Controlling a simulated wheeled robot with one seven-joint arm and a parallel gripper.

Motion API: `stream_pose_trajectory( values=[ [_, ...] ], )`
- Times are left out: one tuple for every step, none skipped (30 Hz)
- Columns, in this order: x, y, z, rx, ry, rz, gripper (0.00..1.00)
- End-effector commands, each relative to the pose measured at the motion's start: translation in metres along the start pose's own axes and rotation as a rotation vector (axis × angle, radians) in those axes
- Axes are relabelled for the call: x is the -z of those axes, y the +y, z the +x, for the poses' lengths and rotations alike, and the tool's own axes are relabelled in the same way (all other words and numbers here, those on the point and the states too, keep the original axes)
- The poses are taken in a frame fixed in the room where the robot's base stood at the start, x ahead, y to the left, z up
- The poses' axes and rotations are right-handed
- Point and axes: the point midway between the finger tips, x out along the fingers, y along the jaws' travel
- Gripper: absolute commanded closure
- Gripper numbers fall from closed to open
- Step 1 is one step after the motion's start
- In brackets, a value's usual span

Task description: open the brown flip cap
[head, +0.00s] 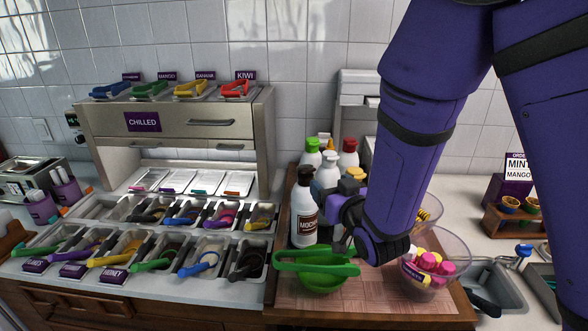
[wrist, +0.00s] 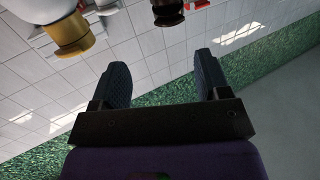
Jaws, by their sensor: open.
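The brown flip cap (head: 305,176) sits on top of a white bottle with a dark "MOCHA" label (head: 304,215), upright at the left of the bottle group. In the wrist view a dark brown cap (wrist: 168,13) shows at the top edge, beyond the fingertips. Whether its lid is shut is too small to tell. My gripper (wrist: 162,72) is open, with nothing between its two dark fingers. In the head view my gripper is right of the mocha bottle, partly hidden by my arm, and apart from the cap as far as I can see.
Green, white, red and yellow-capped bottles (head: 348,155) crowd behind. A green bowl with tongs (head: 320,280) and a clear bowl of pink and yellow pieces (head: 430,268) stand in front. Topping trays (head: 150,216) fill the left counter. A gold cap (wrist: 70,35) shows in the wrist view.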

Motion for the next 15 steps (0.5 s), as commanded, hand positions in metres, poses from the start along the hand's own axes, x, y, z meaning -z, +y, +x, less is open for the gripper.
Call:
stream_pose_trajectory(
  values=[
    [-0.002, -0.004, 0.000, 0.009, 0.012, -0.007, 0.30],
    [-0.003, -0.005, 0.000, 0.012, 0.018, -0.010, 0.30],
    [-0.003, -0.006, 0.000, 0.015, 0.025, -0.012, 0.30],
    [-0.003, -0.007, 0.001, 0.016, 0.028, -0.013, 0.30],
    [-0.003, -0.007, 0.003, 0.016, 0.031, -0.013, 0.30],
    [-0.003, -0.007, 0.005, 0.017, 0.032, -0.014, 0.30],
    [-0.002, -0.007, 0.008, 0.017, 0.033, -0.014, 0.30],
    [-0.002, -0.007, 0.011, 0.016, 0.032, -0.014, 0.30],
    [-0.002, -0.007, 0.016, 0.016, 0.031, -0.014, 0.30],
    [-0.002, -0.007, 0.021, 0.017, 0.032, -0.014, 0.30],
    [-0.002, -0.007, 0.026, 0.017, 0.032, -0.015, 0.30],
    [-0.002, -0.008, 0.032, 0.017, 0.031, -0.014, 0.30],
    [-0.001, -0.008, 0.038, 0.017, 0.032, -0.014, 0.30],
    [-0.001, -0.008, 0.043, 0.017, 0.032, -0.014, 0.30],
    [-0.001, -0.008, 0.051, 0.016, 0.031, -0.014, 0.30]
  ],
)
